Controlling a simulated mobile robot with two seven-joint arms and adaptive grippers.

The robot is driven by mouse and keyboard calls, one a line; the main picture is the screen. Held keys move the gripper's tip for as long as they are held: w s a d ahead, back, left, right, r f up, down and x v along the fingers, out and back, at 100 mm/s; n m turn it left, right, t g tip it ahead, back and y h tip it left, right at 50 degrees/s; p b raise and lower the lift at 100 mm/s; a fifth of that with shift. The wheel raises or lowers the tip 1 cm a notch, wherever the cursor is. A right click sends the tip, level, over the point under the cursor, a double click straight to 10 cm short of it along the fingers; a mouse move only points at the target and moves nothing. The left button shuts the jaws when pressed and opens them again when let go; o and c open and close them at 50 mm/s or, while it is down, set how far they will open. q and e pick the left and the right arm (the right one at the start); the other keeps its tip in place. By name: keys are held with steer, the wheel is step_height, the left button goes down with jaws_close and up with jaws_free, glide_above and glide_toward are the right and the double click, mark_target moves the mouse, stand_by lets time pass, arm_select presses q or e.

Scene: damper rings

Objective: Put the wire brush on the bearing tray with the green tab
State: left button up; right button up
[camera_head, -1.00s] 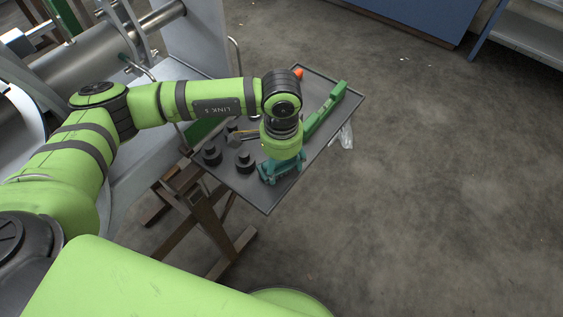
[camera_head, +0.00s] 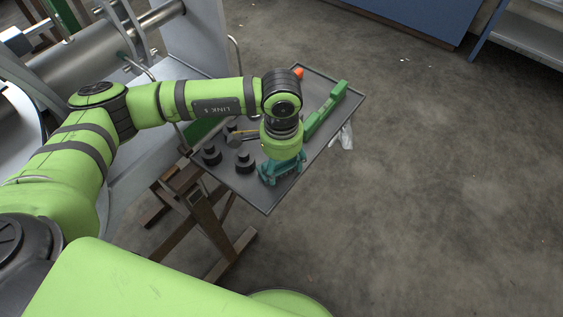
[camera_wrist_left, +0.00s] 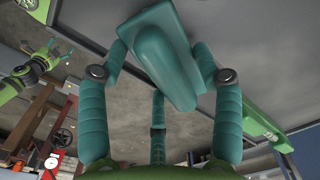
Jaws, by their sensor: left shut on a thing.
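My left gripper (camera_head: 282,172) is low over the front part of the grey tray-topped table. In the left wrist view its teal fingers (camera_wrist_left: 160,72) are closed around a teal block-like thing (camera_wrist_left: 165,50), much the same colour as the fingers. I cannot tell from its shape whether this is the wire brush, as its far side is hidden. A long green piece (camera_head: 325,110) with a raised end lies along the table's right side. I cannot make out a separate bearing tray. My right gripper (camera_wrist_left: 62,50) is small at the left of the wrist view, fingers spread, empty.
Black ring-like parts (camera_head: 245,163) stand on the left of the grey table (camera_head: 258,196). Large machinery stands left; open floor lies right.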

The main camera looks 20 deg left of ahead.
arm_select(q)
steer(key=o, duration=1.3)
step_height(320, 180, up, 12)
steer(key=shift+c, duration=0.5)
jaws_close()
stand_by(0.4)
step_height(320, 180, up, 12)
steer(key=p, duration=0.4)
stand_by(0.9)
stand_by(0.5)
